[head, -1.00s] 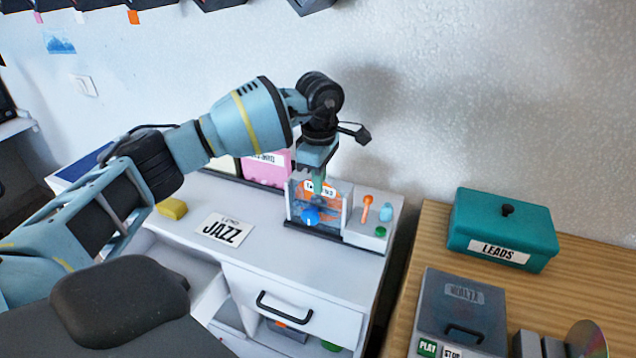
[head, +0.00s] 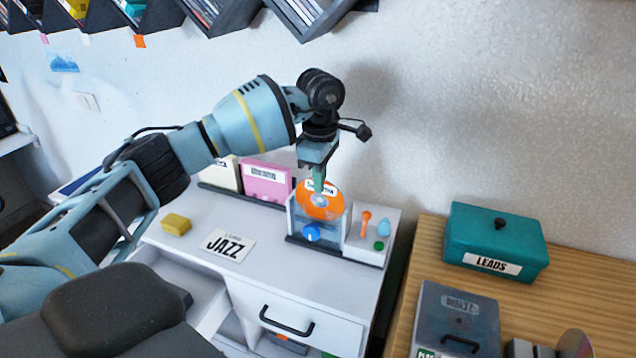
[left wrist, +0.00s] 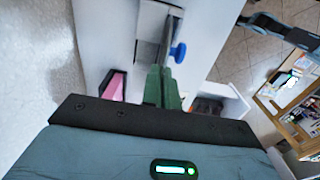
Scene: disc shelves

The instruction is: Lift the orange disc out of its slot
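The orange disc (head: 330,206) has a white label at its top and a pale hub. It stands upright at the clear-walled slot holder (head: 320,247) on the white cabinet, its upper part above the holder's walls. Its lower edge is behind the front wall, so I cannot tell whether it is fully clear. My left gripper (head: 319,182) points down with its green fingers shut on the disc's top edge. The fingers also show in the left wrist view (left wrist: 162,90), beside the holder's blue knob (left wrist: 179,52). My right gripper is not in view.
A pink case (head: 266,183) stands behind left of the holder. A small orange pin (head: 365,219) and a blue piece (head: 384,227) stand at its right. A JAZZ card (head: 227,245) and yellow block (head: 176,224) lie left. A teal LEADS box (head: 495,242) sits on the wooden table.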

